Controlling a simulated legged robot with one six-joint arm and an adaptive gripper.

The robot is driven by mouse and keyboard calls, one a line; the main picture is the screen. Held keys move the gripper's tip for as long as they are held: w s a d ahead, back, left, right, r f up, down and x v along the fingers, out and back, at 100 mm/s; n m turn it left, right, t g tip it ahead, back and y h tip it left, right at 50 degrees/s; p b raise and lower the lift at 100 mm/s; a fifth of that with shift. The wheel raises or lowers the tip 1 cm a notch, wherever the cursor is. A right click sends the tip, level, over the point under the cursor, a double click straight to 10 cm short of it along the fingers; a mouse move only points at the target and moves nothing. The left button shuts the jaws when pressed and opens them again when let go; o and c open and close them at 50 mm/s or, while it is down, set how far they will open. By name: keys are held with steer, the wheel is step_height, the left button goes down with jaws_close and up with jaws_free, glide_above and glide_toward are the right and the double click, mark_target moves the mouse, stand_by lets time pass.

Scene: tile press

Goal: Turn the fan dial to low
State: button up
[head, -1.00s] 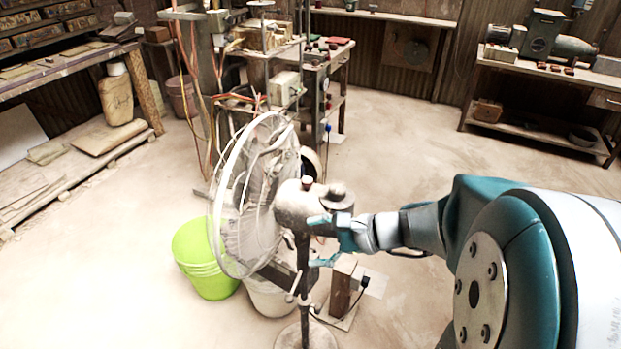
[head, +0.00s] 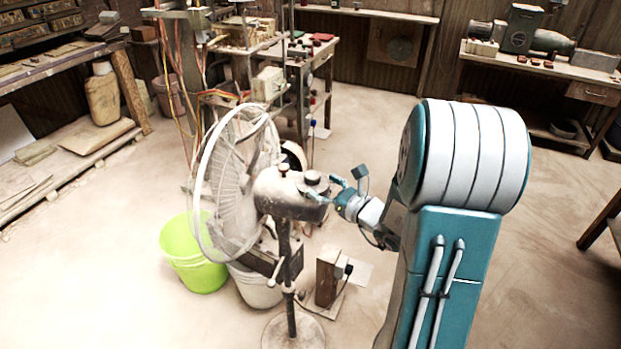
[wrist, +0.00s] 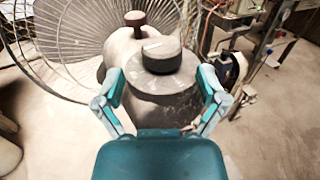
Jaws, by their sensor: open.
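A dusty pedestal fan (head: 285,193) stands in the middle of the head view, its round wire cage facing left. The fan dial (head: 313,178) is a dark round knob on top of the motor housing. In the wrist view the dial (wrist: 161,55) shows a pale mark on its top, and a smaller knob (wrist: 135,19) stands behind it. My gripper (head: 338,190) is beside the housing at its right. In the wrist view its open fingers (wrist: 163,85) sit on either side of the near part of the housing, with the dial just ahead between them. They appear empty.
A green bucket (head: 196,262) and a white bucket (head: 256,288) stand by the fan's base. A wooden block (head: 327,277) with a cord is right of the pole.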

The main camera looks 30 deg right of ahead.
mark_target(321, 178)
steer(key=x, duration=0.3)
steer(key=shift+w+d, duration=0.2)
steer(key=shift+w+a, duration=0.2)
steer(key=c, duration=1.2)
steer(key=shift+y, duration=0.3)
steer(key=n+g+y, duration=0.3)
steer(key=n+y, duration=0.1)
steer(key=y, duration=0.1)
steer(key=shift+n+g+y, duration=2.3)
steer(key=shift+n+g, duration=0.1)
steer(key=shift+g, duration=0.5)
